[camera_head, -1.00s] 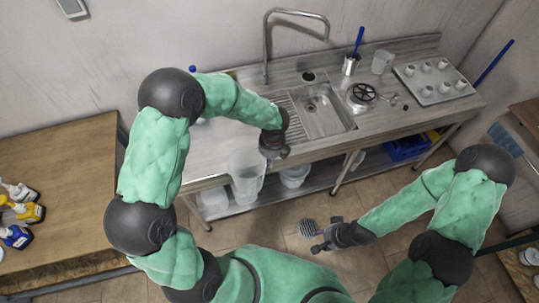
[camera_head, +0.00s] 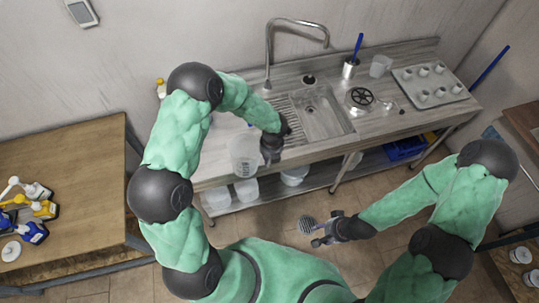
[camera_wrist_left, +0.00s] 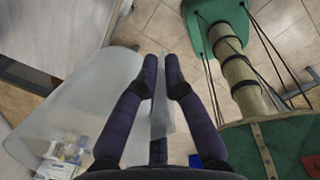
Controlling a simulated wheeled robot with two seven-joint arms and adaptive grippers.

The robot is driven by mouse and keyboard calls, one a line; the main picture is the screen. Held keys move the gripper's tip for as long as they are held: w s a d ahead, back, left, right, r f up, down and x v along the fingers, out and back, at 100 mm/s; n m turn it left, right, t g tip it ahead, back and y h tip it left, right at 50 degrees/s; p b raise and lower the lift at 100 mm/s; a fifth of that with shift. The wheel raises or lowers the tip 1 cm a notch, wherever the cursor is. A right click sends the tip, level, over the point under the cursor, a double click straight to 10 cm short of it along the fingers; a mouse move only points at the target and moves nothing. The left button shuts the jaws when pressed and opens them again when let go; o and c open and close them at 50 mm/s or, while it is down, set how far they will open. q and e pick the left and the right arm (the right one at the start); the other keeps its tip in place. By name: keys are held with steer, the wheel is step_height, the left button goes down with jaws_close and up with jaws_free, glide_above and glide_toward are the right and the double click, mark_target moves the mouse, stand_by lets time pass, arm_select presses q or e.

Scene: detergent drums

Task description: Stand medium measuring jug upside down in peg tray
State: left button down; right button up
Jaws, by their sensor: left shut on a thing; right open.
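A translucent measuring jug (camera_head: 245,157) hangs from my left gripper (camera_head: 268,158) at the front edge of the sink counter. In the left wrist view, my left gripper (camera_wrist_left: 163,75) is shut on a thin translucent part of the jug, apparently its handle, and the jug's body (camera_wrist_left: 80,112) spreads to the left. The peg tray (camera_head: 412,82), pale with several white pegs, lies at the right end of the counter. My right gripper (camera_head: 323,234) is open and empty, low over the floor.
A tall tap (camera_head: 269,55) rises behind the basin. White tubs (camera_head: 246,190) and a blue crate (camera_head: 404,149) sit on the lower shelf.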

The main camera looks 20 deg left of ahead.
arm_select(q)
steer(key=shift+a+r+m, duration=0.1)
steer(key=shift+m, duration=0.4)
steer(key=shift+w, duration=0.1)
arm_select(e)
steer(key=shift+r, duration=0.6)
arm_select(q)
steer(key=m+p, duration=0.2)
steer(key=p, duration=0.1)
steer(key=shift+r+m, duration=0.1)
steer(key=shift+m, duration=0.3)
steer(key=shift+f+m, duration=0.2)
steer(key=shift+m, duration=1)
steer(key=m, duration=0.3)
steer(key=shift+m, duration=0.3)
arm_select(e)
step_height(320, 180, up, 2)
steer(key=shift+r, duration=0.1)
arm_select(q)
steer(key=shift+m, duration=0.3)
